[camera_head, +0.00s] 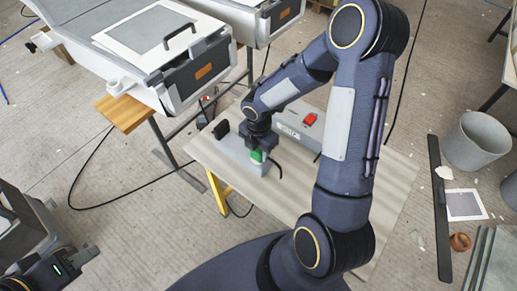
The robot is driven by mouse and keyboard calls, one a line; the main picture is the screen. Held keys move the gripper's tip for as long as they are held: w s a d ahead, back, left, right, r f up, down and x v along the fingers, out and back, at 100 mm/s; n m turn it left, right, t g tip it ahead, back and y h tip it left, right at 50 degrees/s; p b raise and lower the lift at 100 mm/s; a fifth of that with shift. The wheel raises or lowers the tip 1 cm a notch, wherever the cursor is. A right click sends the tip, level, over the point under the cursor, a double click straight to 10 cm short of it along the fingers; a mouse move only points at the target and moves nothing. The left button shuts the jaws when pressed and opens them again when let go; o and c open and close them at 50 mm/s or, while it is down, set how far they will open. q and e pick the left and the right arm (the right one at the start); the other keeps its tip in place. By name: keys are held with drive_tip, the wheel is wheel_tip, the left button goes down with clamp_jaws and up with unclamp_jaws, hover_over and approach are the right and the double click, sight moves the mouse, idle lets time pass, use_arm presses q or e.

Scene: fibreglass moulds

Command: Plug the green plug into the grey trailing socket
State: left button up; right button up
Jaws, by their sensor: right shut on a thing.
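The green plug (257,156) is at the lower end of my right gripper (257,148), which is shut on it and points down. The grey trailing socket (233,151) lies on the table, a long grey block with a raised black part at its far left end. The plug is right over the near right end of the socket; I cannot tell if it is in it, as the gripper hides the top. A short black cable curves right from the plug. My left gripper (78,262) is at the lower left, away from the table; its fingers are too unclear to read.
A grey box (290,121) with a red switch stands behind the socket on the pale table (390,185). Moulds on stands (152,40) fill the upper left. A grey bucket (476,142) and a dark bar (438,205) are on the floor at right. Black cables cross the floor.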

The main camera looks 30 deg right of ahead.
drive_tip(key=shift+f+b, duration=0.3)
drive_tip(key=shift+f, duration=0.1)
drive_tip(key=o, duration=1)
drive_tip(key=shift+r, duration=0.1)
wheel_tip(320, 180, up, 8)
drive_tip(key=shift+f+p, duration=0.15)
drive_tip(key=shift+p, duration=0.3)
